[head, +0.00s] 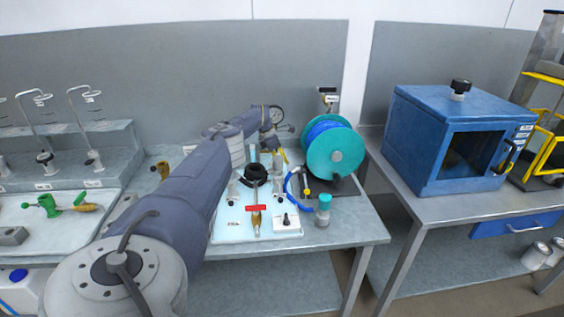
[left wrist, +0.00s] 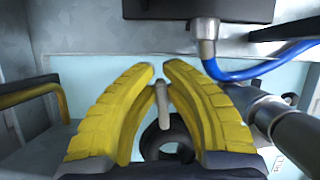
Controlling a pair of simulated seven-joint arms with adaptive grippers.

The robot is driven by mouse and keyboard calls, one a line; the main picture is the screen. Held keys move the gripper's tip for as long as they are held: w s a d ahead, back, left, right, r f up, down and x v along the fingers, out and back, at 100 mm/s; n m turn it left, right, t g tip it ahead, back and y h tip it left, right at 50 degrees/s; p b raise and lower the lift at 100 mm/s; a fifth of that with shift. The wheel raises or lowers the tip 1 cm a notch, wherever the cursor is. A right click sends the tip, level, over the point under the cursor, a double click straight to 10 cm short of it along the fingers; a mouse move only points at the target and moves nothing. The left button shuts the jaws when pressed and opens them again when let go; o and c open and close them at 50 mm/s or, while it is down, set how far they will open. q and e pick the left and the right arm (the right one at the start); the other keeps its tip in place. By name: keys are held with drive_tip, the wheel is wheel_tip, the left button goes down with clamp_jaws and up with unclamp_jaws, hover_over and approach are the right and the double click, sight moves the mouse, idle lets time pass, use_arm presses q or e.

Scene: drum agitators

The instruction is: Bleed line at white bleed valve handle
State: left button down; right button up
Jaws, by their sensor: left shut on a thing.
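My left gripper (left wrist: 159,72) has yellow fingers drawn together at the tips. They are shut on a slim pale bar, the white bleed valve handle (left wrist: 163,104), which shows between and just below the fingertips. A black ring-shaped part (left wrist: 166,138) lies below the handle. In the head view my left arm reaches across the bench, and the left gripper (head: 284,156) is small at its far end, above the pale board. The handle cannot be made out there. My right gripper is in neither view.
A teal reel with blue hose (head: 334,150) stands just right of the left gripper. A blue oven (head: 455,135) stands on the right bench.

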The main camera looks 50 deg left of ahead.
use_arm(q)
drive_tip(key=c, duration=1.5)
unclamp_jaws()
drive_tip(key=shift+o, duration=0.2)
drive_tip(key=shift+r, duration=0.1)
drive_tip(key=v, duration=1.1)
drive_tip(key=shift+s+r, duration=0.2)
drive_tip(key=shift+r, duration=0.2)
